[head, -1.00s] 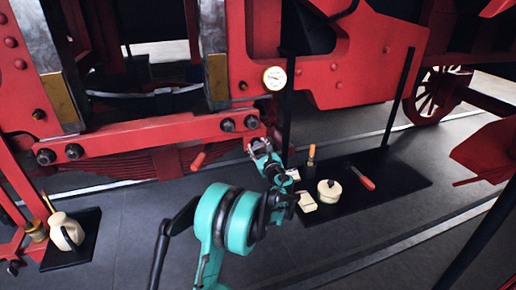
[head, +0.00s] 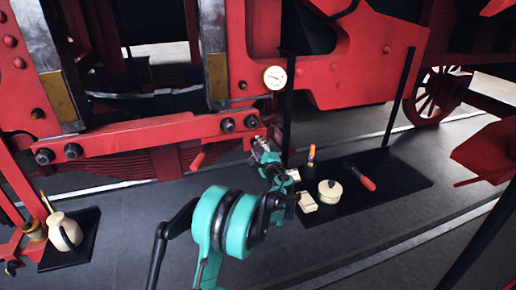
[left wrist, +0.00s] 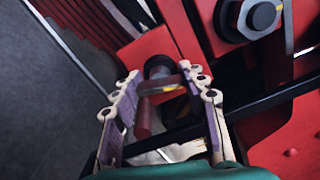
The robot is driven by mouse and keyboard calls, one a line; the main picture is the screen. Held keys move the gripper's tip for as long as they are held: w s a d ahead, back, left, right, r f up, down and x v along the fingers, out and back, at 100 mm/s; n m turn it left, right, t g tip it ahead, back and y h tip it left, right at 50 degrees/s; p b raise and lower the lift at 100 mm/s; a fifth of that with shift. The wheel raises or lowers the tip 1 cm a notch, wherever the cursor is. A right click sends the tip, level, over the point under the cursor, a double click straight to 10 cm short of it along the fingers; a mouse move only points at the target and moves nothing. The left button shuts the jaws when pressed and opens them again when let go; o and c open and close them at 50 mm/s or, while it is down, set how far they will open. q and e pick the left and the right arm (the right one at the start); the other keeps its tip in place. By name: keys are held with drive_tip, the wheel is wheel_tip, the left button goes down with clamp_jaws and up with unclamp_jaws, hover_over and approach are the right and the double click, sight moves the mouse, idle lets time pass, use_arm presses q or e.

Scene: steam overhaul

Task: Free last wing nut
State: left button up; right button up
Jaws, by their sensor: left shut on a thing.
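My left gripper (head: 262,146) is at the right end of the red frame beam, below the round gauge. In the left wrist view, the left gripper (left wrist: 160,88) has a finger on each side of a small reddish-brown piece. This piece, which looks like the wing nut (left wrist: 168,86), spans between the fingertips, and the jaws are shut on it. A dark round knob or stud end (left wrist: 158,66) sits just beyond it. In the head view the wing nut is hidden by the gripper. My right gripper is not in view.
A black mat (head: 405,185) on the floor holds a cream pot (head: 330,191), a red-handled tool (head: 360,176), and a small orange-topped bottle (head: 311,156). A cream jug (head: 64,231) stands at far left. A white gauge (head: 275,77) and black posts (head: 289,100) stand close to the gripper.

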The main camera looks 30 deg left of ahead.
use_arm(q)
drive_tip(key=n, duration=0.7)
idle(0.6)
drive_tip(key=o, duration=1.2)
drive_tip(key=v, duration=1.2)
drive_tip(key=shift+a, duration=0.1)
